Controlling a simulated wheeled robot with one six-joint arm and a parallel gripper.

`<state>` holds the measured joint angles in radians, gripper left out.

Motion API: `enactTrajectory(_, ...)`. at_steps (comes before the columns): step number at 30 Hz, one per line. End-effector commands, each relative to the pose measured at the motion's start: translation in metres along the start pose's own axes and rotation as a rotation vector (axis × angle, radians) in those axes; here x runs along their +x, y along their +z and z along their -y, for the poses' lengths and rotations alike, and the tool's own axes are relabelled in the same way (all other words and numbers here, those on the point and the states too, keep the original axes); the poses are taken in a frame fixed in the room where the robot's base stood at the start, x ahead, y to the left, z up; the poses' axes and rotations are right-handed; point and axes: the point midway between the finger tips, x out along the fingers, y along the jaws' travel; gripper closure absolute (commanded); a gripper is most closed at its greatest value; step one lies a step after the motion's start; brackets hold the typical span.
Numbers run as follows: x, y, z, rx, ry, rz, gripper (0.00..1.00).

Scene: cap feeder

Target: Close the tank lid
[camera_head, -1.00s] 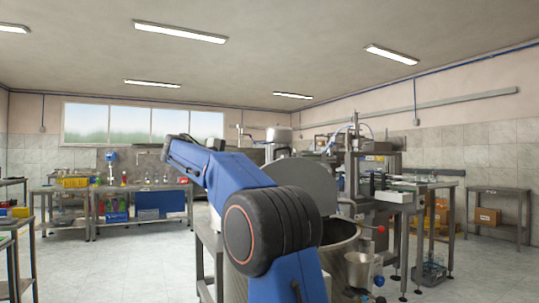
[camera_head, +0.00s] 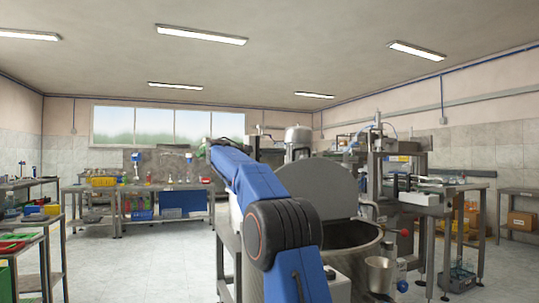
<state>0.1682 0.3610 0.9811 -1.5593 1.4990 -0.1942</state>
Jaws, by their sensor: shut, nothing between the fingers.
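The tank (camera_head: 375,255) is a round grey metal vessel right of the middle in the head view, with a dark open mouth. Its lid (camera_head: 330,182) is a grey disc standing raised, nearly upright, at the left and back of the mouth. The lid is open. My blue arm rises from the bottom in front of the tank and leans up to the left, covering the left part of the lid and tank. My gripper cannot be made out past the arm's far end, so its place relative to the lid is hidden.
A metal cup (camera_head: 380,273) and a red knob (camera_head: 405,232) sit at the tank's right side. A machine bench (camera_head: 430,198) stands to the right. Shelves (camera_head: 30,240) with trays stand at the left. The tiled floor (camera_head: 150,265) between is clear.

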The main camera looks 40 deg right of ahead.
Motion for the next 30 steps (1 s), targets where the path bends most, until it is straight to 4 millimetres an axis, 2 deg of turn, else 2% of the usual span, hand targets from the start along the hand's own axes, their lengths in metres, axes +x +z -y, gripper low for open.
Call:
enactTrajectory(4,0.026,0.002,0.000,0.000,0.000,0.002,1.00)
enactTrajectory(9,0.015,0.021,-0.001,0.000,0.000,-0.001,1.00)
enactTrajectory(15,0.010,0.034,0.000,0.000,0.000,-0.001,1.00)
enactTrajectory(30,0.009,0.038,0.000,0.002,0.000,-0.001,1.00)
